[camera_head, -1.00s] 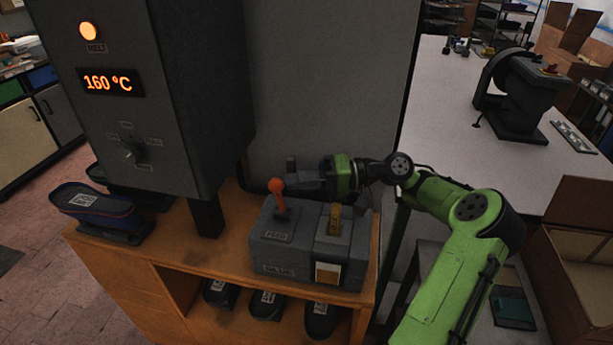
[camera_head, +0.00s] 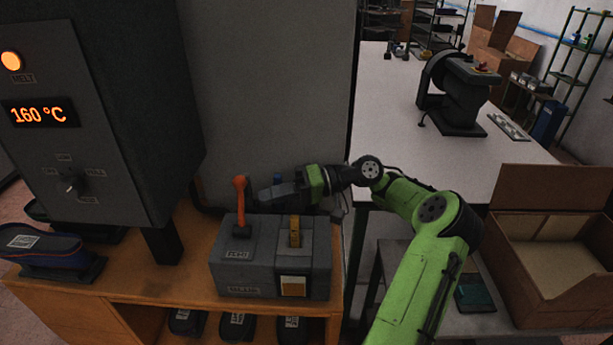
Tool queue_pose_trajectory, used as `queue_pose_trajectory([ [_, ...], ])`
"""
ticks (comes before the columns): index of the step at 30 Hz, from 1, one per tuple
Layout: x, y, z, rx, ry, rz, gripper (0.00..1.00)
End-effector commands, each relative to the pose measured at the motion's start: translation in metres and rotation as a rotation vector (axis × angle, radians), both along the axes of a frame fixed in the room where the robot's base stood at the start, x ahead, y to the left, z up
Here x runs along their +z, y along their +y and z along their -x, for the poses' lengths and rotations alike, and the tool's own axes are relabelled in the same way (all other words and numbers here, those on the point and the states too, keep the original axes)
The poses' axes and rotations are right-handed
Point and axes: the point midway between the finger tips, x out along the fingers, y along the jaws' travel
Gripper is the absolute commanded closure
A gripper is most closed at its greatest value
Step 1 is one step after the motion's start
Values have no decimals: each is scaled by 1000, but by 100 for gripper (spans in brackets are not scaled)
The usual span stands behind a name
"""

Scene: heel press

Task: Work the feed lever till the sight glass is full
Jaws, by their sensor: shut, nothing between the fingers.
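The orange feed lever (camera_head: 240,203) stands nearly upright on the left of a grey box (camera_head: 228,274) marked FEED. The likely sight glass is a small framed window (camera_head: 293,286) on the box's front right, pale above and amber below. A yellow upright piece (camera_head: 295,232) stands in the top of the box above it. My gripper (camera_head: 258,201) is shut and empty, just right of the lever and behind the box's top. Its tips point left towards the lever. I cannot tell whether they touch it.
A large dark machine (camera_head: 140,100) with a 160 °C display (camera_head: 40,114) and a dial (camera_head: 70,185) stands at left. The box rests on an orange-brown wooden bench (camera_head: 125,285). Shoes (camera_head: 42,250) lie at the left. An open carton (camera_head: 555,300) stands at right.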

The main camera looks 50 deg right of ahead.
Motion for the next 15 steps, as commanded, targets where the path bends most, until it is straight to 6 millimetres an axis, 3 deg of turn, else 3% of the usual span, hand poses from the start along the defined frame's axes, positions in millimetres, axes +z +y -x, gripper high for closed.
queue_pose_trajectory([
  [9, 20, -66, 42, -3, -10, -6, 100],
  [15, 20, -90, 58, -3, -8, -2, 100],
])
